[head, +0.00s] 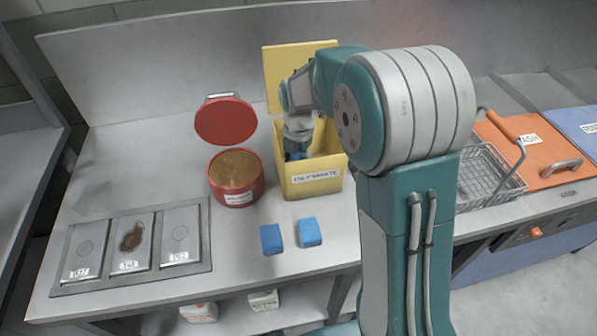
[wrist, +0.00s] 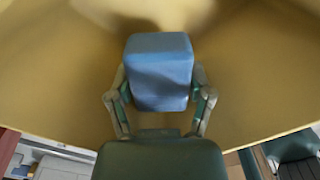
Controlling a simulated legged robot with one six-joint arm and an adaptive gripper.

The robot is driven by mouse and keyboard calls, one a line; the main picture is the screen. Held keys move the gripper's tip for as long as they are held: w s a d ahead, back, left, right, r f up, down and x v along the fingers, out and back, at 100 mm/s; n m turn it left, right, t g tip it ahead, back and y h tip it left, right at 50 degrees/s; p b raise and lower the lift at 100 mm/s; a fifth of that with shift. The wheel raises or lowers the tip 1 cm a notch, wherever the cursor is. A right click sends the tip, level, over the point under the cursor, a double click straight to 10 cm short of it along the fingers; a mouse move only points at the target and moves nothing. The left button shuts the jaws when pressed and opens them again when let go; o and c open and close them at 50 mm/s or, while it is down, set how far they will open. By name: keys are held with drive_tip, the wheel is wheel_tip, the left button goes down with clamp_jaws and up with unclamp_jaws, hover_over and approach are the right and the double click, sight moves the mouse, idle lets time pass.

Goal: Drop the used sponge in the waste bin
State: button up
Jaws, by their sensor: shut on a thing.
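My gripper (head: 298,152) reaches down into the open yellow waste bin (head: 299,188), which has a white label on its front and its lid raised at the back. In the wrist view, my gripper (wrist: 160,92) is shut on a blue sponge (wrist: 160,65), with one finger on each side of it. The sponge has a darker patch, stain or shadow I cannot tell. The bin's yellow inner wall (wrist: 60,75) surrounds the sponge there. In the head view the bin's front wall and my arm mostly hide the held sponge.
Two blue sponges (head: 271,239) (head: 310,232) lie on the steel counter before the bin. A red round container (head: 237,192) with its lid raised stands left of it. A wire basket (head: 490,177) is at right.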

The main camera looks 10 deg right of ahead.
drive_tip(key=shift+f, duration=2.4)
drive_tip(key=shift+f, duration=0.55)
drive_tip(key=o, duration=1.2)
